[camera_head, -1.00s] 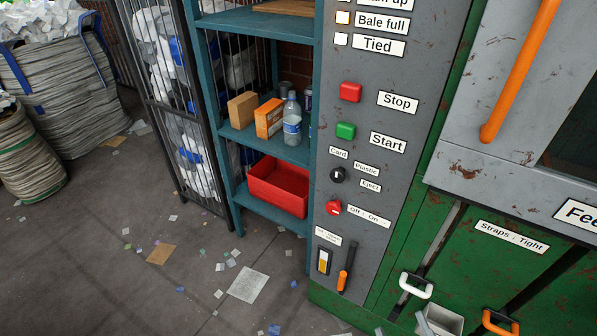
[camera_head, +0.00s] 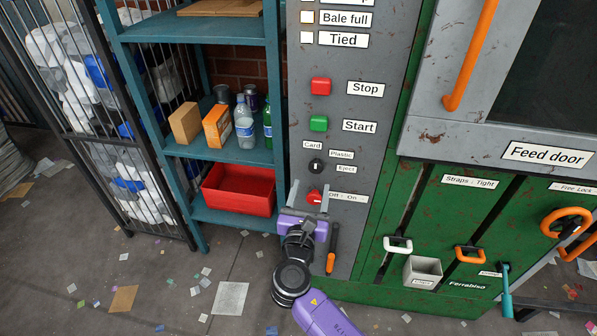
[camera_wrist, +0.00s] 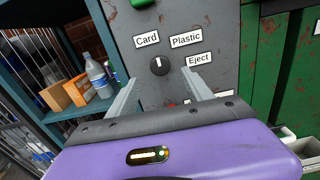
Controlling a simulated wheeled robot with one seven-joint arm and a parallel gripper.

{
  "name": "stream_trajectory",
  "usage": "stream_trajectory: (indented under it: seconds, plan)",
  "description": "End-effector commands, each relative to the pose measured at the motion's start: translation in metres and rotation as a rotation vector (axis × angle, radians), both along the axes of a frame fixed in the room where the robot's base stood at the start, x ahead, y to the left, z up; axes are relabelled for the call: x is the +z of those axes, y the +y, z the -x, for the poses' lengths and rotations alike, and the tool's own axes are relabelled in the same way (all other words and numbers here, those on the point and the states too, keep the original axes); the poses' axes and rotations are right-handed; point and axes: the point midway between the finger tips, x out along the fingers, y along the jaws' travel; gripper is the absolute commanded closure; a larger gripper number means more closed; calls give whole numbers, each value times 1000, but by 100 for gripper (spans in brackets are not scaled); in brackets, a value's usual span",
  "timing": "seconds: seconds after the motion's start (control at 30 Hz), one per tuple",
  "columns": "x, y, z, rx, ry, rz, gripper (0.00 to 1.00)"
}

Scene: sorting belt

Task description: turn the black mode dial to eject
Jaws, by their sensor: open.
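The black mode dial (camera_head: 316,165) is a small round knob on the grey control panel (camera_head: 340,225), beside the labels Card, Plastic and Eject. In the wrist view the dial (camera_wrist: 160,66) shows a white mark pointing up, between the Card label (camera_wrist: 147,39) and the Plastic label (camera_wrist: 186,40). The Eject label (camera_wrist: 199,60) is to its right. My gripper (camera_head: 309,196) is open and empty, below the dial in the head view. In the wrist view its fingers stand apart, with the dial above and between their tips, not touched.
The red off-on switch (camera_head: 314,197) is close by my fingers. Above the dial are the green start button (camera_head: 318,123) and red stop button (camera_head: 320,87). An orange-handled lever (camera_head: 331,250) hangs right of my wrist. A teal shelf (camera_head: 190,150) stands left.

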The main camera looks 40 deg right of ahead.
Motion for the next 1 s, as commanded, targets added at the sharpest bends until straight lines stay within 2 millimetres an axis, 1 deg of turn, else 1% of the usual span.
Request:
stream_trajectory:
  seconds: [0.17,0.5,0.6,0.77,1.0]
  plan:
    - [0,-7,-5,-4,29,20,41]
    - [0,-47,-36,-3,26,17,41]
    - [0,-54,-42,-1,27,16,41]
    - [-1,-61,-47,-1,26,15,41]
    - [-1,-62,-48,0,26,15,41]
